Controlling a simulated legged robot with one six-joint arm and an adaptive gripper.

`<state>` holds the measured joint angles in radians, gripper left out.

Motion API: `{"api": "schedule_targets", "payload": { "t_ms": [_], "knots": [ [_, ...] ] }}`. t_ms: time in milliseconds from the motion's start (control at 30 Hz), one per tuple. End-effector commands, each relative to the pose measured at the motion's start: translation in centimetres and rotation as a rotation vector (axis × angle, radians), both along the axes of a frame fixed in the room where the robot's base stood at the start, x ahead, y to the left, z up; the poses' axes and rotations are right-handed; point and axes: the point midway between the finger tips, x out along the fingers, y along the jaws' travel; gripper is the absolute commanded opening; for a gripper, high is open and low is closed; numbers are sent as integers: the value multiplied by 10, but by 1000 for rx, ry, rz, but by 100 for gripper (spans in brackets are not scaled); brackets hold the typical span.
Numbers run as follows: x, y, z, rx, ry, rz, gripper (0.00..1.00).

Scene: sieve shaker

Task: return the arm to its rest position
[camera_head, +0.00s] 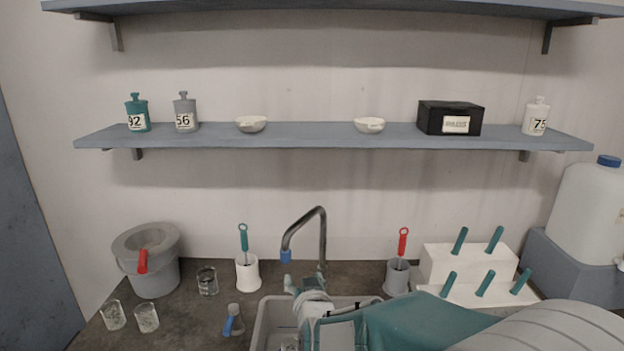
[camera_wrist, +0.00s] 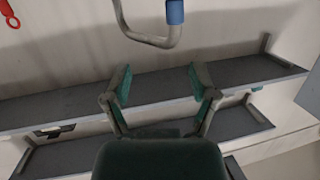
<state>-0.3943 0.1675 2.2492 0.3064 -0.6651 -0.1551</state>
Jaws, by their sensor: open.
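My gripper (camera_wrist: 160,84) is open and empty in the wrist view, with its two teal-padded fingers spread apart. That view is upside down, and the shelf shows behind the fingers. In the head view my gripper (camera_head: 307,284) is small and partly hidden by my wrist, over the back of the sink and near the faucet. My arm reaches in from the lower right across the sink. The curved grey faucet (camera_head: 323,240) with a blue tip rises behind my gripper. It also shows at the top of the wrist view (camera_wrist: 150,38).
The grey sink (camera_head: 262,325) is partly hidden under my arm. A grey bucket (camera_head: 151,278), glasses (camera_head: 207,284) and white brush holder (camera_head: 247,275) stand left. A grey brush holder (camera_head: 397,279), white rack (camera_head: 455,262) and large jug (camera_head: 585,215) stand right. The shelf (camera_head: 320,135) hangs above.

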Motion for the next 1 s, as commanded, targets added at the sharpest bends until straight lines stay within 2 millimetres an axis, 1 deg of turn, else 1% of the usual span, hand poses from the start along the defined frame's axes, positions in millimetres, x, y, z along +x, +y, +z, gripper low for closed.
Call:
{"api": "schedule_targets", "payload": {
  "t_ms": [33,100,167,267,367,567,700,800,833,900,1000],
  "knots": [
    [-8,-13,11,2,37,0,75],
    [-22,-27,18,-5,106,7,75],
    [-35,-40,24,-10,163,12,75],
    [-62,-61,32,-25,261,11,75],
    [-93,-82,36,-43,360,4,75],
    [-166,-125,38,-82,560,-39,75],
    [-223,-153,35,-107,700,-90,75],
    [-257,-167,31,-121,785,-125,75],
    [-265,-170,31,-123,805,-135,75],
    [-279,-175,29,-127,841,-151,75],
    [-289,-178,27,-130,869,-162,75]
  ]
}}
